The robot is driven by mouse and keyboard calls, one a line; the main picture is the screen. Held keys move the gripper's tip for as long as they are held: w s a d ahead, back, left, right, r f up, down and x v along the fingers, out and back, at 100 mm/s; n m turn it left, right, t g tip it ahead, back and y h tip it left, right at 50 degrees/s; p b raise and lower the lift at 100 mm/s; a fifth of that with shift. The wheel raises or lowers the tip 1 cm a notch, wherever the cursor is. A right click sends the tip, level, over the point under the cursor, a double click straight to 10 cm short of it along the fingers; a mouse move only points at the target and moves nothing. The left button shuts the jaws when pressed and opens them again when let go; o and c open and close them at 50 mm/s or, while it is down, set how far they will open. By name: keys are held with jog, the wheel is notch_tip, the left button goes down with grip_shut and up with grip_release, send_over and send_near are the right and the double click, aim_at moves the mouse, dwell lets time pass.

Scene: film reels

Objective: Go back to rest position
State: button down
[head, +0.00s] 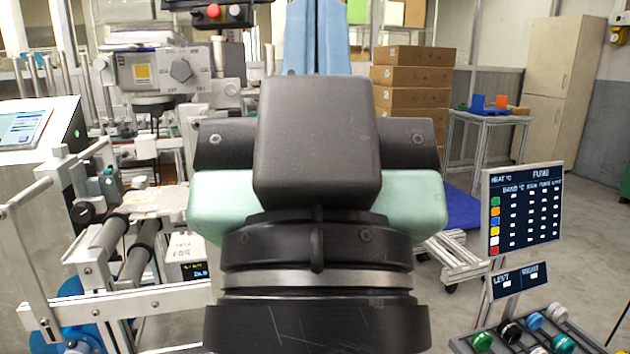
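My own arm, in black and mint green, fills the middle of the head view from the bottom edge to above centre. My gripper and its fingertips do not show, so I cannot see whether it is open or shut or holds anything. No film reel shows clearly. A blue round part (70,287) at the lower left may be a reel or part of the machine.
A machine with rollers (137,262) and metal rails stands on the left. A screen console (28,127) is at the far left. Cardboard boxes (412,76) are stacked behind. A display board (522,208) and a knob panel (530,335) stand at right. Floor (590,240) is open there.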

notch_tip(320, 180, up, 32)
jog(key=p, duration=2.9)
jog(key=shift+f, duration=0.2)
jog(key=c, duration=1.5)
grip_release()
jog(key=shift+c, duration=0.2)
